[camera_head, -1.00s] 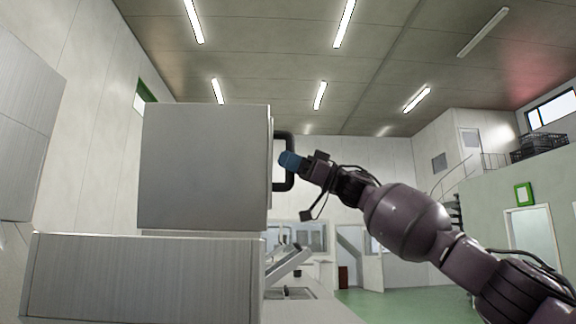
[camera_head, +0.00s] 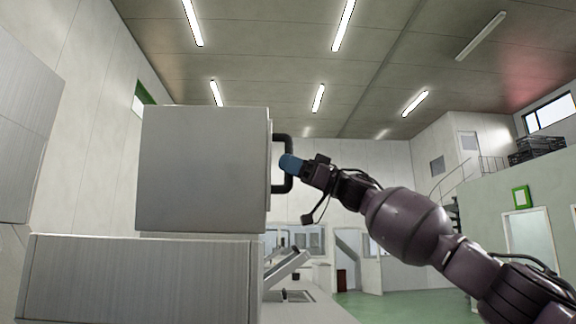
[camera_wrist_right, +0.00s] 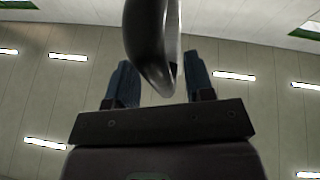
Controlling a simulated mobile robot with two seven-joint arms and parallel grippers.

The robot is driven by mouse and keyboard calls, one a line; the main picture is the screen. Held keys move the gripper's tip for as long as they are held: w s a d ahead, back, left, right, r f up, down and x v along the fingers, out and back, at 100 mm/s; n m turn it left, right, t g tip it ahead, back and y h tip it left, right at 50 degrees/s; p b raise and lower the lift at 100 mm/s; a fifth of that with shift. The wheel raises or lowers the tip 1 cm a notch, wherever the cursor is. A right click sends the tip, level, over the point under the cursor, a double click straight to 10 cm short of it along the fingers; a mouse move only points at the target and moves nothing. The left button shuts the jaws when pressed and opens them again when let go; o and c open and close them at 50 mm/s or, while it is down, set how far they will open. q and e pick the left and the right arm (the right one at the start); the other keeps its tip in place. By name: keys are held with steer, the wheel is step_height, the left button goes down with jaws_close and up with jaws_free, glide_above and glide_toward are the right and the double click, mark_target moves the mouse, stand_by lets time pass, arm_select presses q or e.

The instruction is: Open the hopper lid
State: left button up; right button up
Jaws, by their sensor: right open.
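The lid appears to be the large grey metal box face (camera_head: 200,170) at left centre in the head view, with a black bar handle (camera_head: 281,135) on its right side. It looks shut. My right gripper (camera_head: 291,164) has its blue fingers level with the middle of the handle, overlapping it in this view. In the right wrist view, the dark curved handle (camera_wrist_right: 150,40) runs between the two blue fingers of the open right gripper (camera_wrist_right: 159,78). I cannot tell whether a finger touches it. My left gripper is not in view.
A lower grey metal housing (camera_head: 140,280) stands in front of and below the box. A grey panel (camera_head: 25,130) is at far left. A pale worktop (camera_head: 310,311) lies below my right arm. Open green floor (camera_head: 410,304) lies behind, to the right.

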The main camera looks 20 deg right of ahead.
steer(key=b+v, duration=0.2)
steer(key=v, duration=0.8)
steer(key=shift+d, duration=0.15)
